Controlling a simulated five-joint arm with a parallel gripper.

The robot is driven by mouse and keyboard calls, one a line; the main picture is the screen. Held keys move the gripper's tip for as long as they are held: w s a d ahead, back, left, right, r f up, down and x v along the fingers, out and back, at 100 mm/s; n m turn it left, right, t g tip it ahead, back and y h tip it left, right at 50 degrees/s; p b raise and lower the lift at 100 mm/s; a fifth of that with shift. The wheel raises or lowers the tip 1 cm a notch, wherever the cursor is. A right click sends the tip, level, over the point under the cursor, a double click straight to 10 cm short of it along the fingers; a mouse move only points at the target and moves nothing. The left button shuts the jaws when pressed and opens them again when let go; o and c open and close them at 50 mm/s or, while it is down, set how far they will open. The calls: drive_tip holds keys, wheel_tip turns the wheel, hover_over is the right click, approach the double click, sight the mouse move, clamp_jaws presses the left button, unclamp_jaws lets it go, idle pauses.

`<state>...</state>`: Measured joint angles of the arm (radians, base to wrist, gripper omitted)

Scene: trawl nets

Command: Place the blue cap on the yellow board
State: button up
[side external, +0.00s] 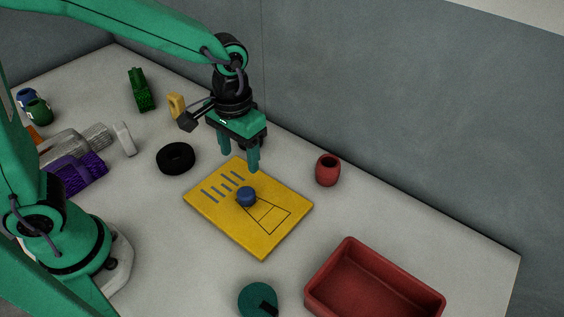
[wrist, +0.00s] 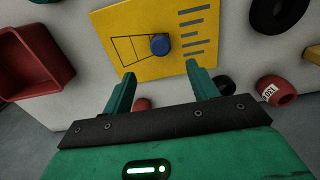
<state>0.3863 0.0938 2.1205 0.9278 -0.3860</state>
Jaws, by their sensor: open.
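The blue cap (side external: 246,197) rests on the yellow board (side external: 265,238), near its middle, between the printed bars and the black line drawing. The cap also shows on the board in the wrist view (wrist: 160,44), beyond my fingertips. My gripper (side external: 239,162) hangs above the far edge of the board, fingers pointing down. It is open and empty, apart from the cap. In the wrist view my two fingers (wrist: 160,70) are spread, with the cap ahead of the gap between them.
A red tray (side external: 330,272) stands at the front right and a dark green round object (side external: 257,300) near the front edge. A red pot (side external: 328,170) stands right of my gripper. A black ring (side external: 176,158) lies left of the board. Several objects crowd the left; a wall runs behind.

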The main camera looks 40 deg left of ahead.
idle(0.4)
drive_tip(key=s+a+r+t, duration=0.5)
drive_tip(key=s+a+r, duration=0.5)
drive_tip(key=a, duration=0.3)
drive_tip(key=shift+r+t, duration=0.25)
drive_tip(key=shift+t, duration=0.05)
